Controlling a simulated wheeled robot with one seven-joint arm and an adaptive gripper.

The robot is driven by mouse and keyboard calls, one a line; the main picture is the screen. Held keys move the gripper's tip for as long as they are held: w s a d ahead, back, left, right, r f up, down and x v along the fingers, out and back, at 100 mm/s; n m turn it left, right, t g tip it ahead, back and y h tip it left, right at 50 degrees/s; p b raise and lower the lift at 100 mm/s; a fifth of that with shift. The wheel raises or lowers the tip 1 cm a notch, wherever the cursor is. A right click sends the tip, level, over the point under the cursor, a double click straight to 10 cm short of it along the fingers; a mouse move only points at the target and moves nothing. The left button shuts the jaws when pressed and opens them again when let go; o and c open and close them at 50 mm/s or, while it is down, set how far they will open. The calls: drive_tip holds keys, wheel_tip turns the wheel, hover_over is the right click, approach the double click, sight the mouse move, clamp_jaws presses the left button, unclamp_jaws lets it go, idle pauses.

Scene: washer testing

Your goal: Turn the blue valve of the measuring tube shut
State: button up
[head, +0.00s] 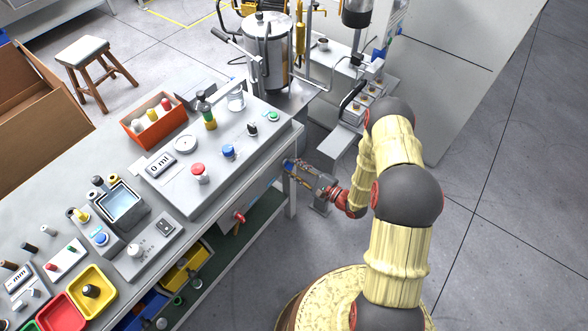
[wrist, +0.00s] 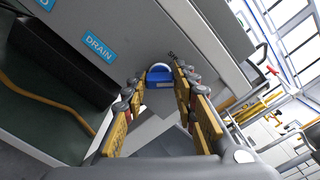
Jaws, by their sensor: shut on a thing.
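The blue valve (wrist: 158,75) sits under the edge of the grey bench housing, between the fingertips in the wrist view. In the head view a small bit of blue (head: 288,163) shows at the bench's right end. My gripper (wrist: 160,83) is shut on the blue valve, with one yellow-padded finger on each side of it. In the head view my gripper (head: 295,168) reaches in from the right at the bench edge. The fingers partly hide the valve there. I cannot tell which vessel is the measuring tube.
A blue DRAIN label (wrist: 99,47) is on the housing left of the valve. The grey panel (head: 215,150) on the bench carries red, blue and green buttons and a 0 ml display (head: 160,165). A red-handled part (head: 239,217) sticks out below. Open floor lies to the right.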

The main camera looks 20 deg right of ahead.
drive_tip(key=shift+f+n+b, duration=0.15)
drive_tip(key=shift+n+b, duration=1.25)
drive_tip(key=shift+n, duration=2.7)
drive_tip(key=o, duration=1.2)
drive_tip(key=shift+c, duration=0.2)
drive_tip(key=v, duration=1.2)
